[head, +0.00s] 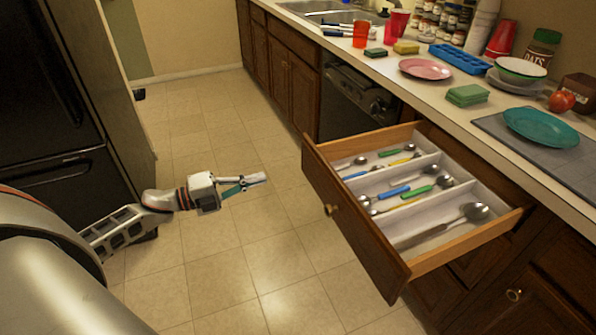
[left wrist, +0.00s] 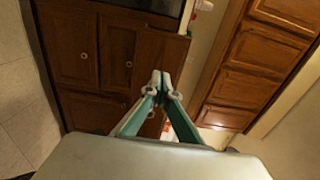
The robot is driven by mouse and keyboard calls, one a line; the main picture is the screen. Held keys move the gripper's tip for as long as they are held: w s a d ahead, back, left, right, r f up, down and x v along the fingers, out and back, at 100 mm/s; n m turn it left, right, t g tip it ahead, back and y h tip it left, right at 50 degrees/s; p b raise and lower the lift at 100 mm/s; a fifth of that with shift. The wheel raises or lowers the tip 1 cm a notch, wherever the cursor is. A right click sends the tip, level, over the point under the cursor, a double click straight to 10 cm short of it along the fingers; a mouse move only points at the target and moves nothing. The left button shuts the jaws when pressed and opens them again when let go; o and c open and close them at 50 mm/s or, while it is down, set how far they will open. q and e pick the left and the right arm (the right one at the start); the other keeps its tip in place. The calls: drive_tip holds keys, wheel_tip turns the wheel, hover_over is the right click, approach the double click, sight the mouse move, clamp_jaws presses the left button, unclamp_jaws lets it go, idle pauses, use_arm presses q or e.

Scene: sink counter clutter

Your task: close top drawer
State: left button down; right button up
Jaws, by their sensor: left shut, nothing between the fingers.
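The top drawer (head: 349,217) stands pulled far out from the counter's wooden cabinet, with its front towards the left. A small round knob (head: 331,210) is on the drawer front. Inside is a white tray with several spoons and other utensils with coloured handles. My left gripper (head: 263,178) is shut and empty, in the air to the left of the drawer front and apart from it. In the left wrist view its green fingers (left wrist: 161,82) meet at the tips, with wooden cabinets beyond. My right gripper is not in view.
The counter above holds a teal plate (head: 541,127), a pink plate (head: 425,69), a blue tray (head: 458,58), red cups and jars. A dark fridge (head: 50,110) stands at the left. The tiled floor (head: 235,245) between fridge and drawer is clear.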

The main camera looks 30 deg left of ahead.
sight(308, 166)
use_arm(q)
drive_tip(key=x, duration=1.2)
drive_tip(key=shift+s, duration=0.1)
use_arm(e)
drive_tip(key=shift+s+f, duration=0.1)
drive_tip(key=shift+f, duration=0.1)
use_arm(q)
drive_tip(key=shift+d, duration=0.1)
